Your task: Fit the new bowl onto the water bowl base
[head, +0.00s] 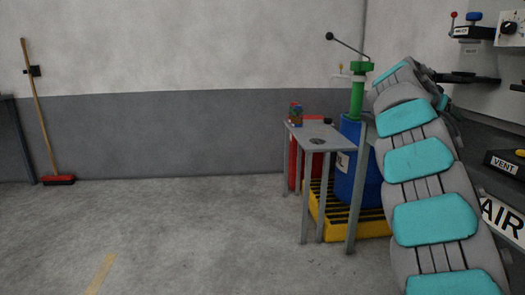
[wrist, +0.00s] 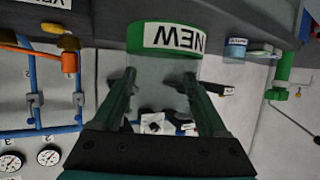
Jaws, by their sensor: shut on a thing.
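My gripper (wrist: 160,76) shows in the wrist view, with a dark finger on each side of the new bowl. The new bowl (wrist: 165,39) has a green band with a white label reading "NEW", which appears upside down, and a clear body between the fingers. The gripper is shut on this clear body. In the head view my arm rises at the right and bends away toward the wall fittings; the gripper and bowl are hidden there. I cannot pick out the water bowl base with certainty in either view.
Black fittings marked "VENT" (head: 505,164) and a blue-knobbed unit (head: 474,31) are on the right wall. A grey table (head: 318,135), blue drum (head: 358,180) and yellow pallet (head: 372,228) stand beside my arm. Pipes (wrist: 78,85) and gauges (wrist: 48,156) fill the wrist view's left.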

